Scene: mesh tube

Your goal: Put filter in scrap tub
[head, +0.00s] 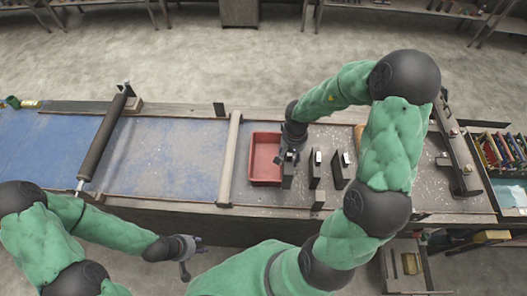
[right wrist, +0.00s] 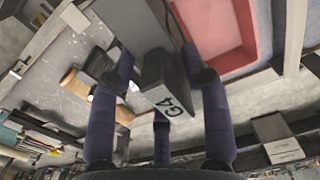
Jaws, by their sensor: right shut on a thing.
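The scrap tub (head: 265,146) is a shallow red tray on the bench, left of a row of upright dark slabs. It also shows at the top of the right wrist view (right wrist: 222,25). My right gripper (head: 289,156) is at the tub's right edge, over the leftmost slab position. In the right wrist view its dark fingers are closed around a dark grey filter with a white label reading G4 (right wrist: 170,100). I cannot tell whether the filter's lower end touches the bench. My left gripper (head: 189,256) is empty, fingers apart, in front of the bench.
Two more dark slabs (head: 314,170) (head: 340,170) with pale tops stand right of my right gripper. A light crossbar (head: 230,160) lies left of the tub. A dark roller (head: 103,140) crosses the bench further left. The blue-grey surface (head: 175,155) between them is clear.

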